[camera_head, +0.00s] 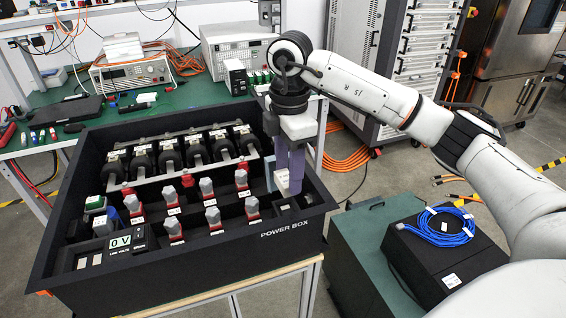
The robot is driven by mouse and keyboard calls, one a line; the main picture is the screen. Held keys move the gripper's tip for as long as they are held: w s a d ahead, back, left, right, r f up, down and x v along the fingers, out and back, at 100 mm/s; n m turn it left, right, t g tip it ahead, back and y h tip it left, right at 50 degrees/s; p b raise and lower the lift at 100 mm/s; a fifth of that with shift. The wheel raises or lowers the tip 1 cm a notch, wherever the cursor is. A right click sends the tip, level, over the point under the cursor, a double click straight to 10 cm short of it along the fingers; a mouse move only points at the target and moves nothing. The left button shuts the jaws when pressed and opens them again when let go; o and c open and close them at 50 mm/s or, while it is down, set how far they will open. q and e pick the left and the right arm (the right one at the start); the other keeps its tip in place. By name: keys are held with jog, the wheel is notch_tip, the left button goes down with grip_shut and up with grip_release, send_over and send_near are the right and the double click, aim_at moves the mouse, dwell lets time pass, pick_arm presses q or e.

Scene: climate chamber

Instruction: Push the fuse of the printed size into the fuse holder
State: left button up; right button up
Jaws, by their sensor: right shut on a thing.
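The black power box (180,283) stands in front of me, its panel facing up. My right gripper (287,178) reaches down into its right end, with long purple-grey fingers. It is shut on a small whitish piece, apparently a fuse (282,182), mostly hidden by the fingers. Just below and in front of it is a black block, apparently the fuse holder (287,204). I cannot tell whether the fuse touches it, and the printed size is too small to read. My left gripper is not in view.
Several grey-topped parts on red bases (212,215) stand left of the gripper. A row of black round parts (195,150) lies behind them. A display (120,241) reads 0 V. A green bench (190,105) with instruments is behind. A blue cable coil (440,227) lies on a black case at right.

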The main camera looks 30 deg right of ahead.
jog(key=shift+w+d, duration=0.1)
jog(key=shift+d, duration=0.1)
jog(key=shift+f+m, duration=0.15)
jog(key=shift+m, duration=0.15)
notch_tip(320, 180, down, 6)
jog(key=b, duration=0.5)
jog(key=shift+r, duration=0.2)
jog(key=shift+d, duration=0.1)
jog(key=shift+d, duration=0.15)
jog(key=shift+f, duration=0.15)
jog(key=shift+f, duration=0.5)
